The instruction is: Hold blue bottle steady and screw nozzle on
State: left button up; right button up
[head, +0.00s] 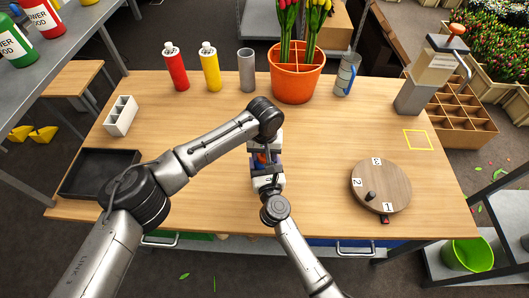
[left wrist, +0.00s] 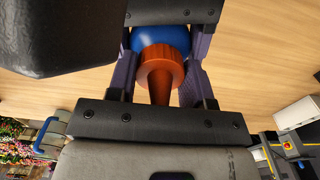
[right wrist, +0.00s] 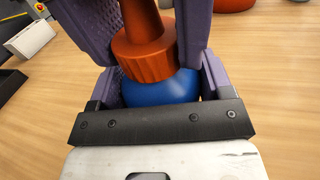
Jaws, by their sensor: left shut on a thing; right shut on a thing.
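The blue bottle (right wrist: 160,88) stands near the middle of the table, mostly hidden in the head view by my grippers. The orange nozzle (left wrist: 160,68), with a ribbed collar and narrow spout, sits upright against the bottle's top; I cannot tell how far it is threaded. My left gripper (left wrist: 160,85) reaches in from the far side, its purple fingers shut on the nozzle's collar. My right gripper (right wrist: 158,85) comes from the near side, its purple fingers shut on the blue bottle just below the nozzle. The two grippers are very close together.
A red bottle (head: 175,70), yellow bottle (head: 210,68), grey cylinder (head: 247,72), orange pot (head: 297,80) and mug (head: 346,78) stand at the back. A black tray (head: 75,187) and white box (head: 120,118) are left; a numbered wooden disc (head: 395,178) is right.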

pick_arm(q)
jog(key=m, duration=0.6)
jog(key=o, duration=1)
jog(key=shift+r, duration=2.2)
jog(key=shift+c, duration=0.2)
